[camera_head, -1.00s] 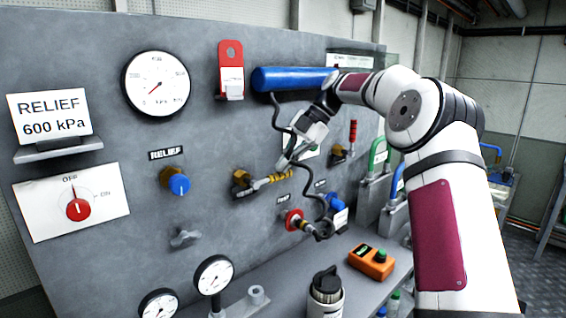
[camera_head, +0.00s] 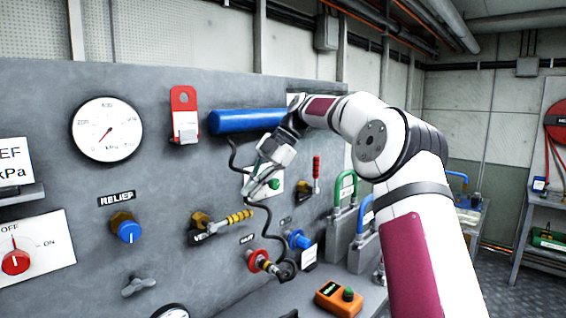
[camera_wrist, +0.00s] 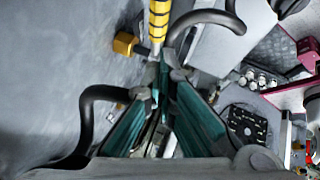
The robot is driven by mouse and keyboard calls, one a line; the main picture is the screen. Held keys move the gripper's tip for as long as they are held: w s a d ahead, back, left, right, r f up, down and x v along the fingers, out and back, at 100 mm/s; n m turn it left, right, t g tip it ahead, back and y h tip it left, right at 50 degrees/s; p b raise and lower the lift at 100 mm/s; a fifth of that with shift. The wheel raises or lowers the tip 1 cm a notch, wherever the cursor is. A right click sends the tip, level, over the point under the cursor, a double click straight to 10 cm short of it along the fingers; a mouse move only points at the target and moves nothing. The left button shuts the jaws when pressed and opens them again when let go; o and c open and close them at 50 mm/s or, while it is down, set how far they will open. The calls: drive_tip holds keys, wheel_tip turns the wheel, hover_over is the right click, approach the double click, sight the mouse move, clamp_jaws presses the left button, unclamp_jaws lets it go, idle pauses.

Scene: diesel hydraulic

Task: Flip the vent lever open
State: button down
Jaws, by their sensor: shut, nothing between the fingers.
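A lever with a yellow-and-black striped grip (camera_head: 238,217) sticks out to the right from a brass valve (camera_head: 201,220) on the grey panel. No readable label tells me that it is the vent lever. My gripper (camera_head: 250,190) is just above the grip's outer end, fingers pointing down toward the panel. In the wrist view, the striped grip (camera_wrist: 159,20) lies just beyond the tips of my green-sided fingers (camera_wrist: 168,62). The fingers are shut with nothing between them. I cannot tell whether they touch the lever.
A dark hose (camera_head: 268,222) hangs close by my gripper and runs to a red-ringed coupling (camera_head: 256,260). A red-handled valve (camera_head: 316,168) is to the right. A blue cylinder (camera_head: 245,121) is above. The blue relief knob (camera_head: 129,231) is lower left. An orange box (camera_head: 338,298) stands below.

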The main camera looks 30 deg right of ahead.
drive_tip(key=d+f+v, duration=0.1)
drive_tip(key=v, duration=0.7)
drive_tip(key=shift+w+b, duration=0.3)
drive_tip(key=shift+d+r, duration=0.1)
drive_tip(key=shift+d, duration=0.1)
idle(0.4)
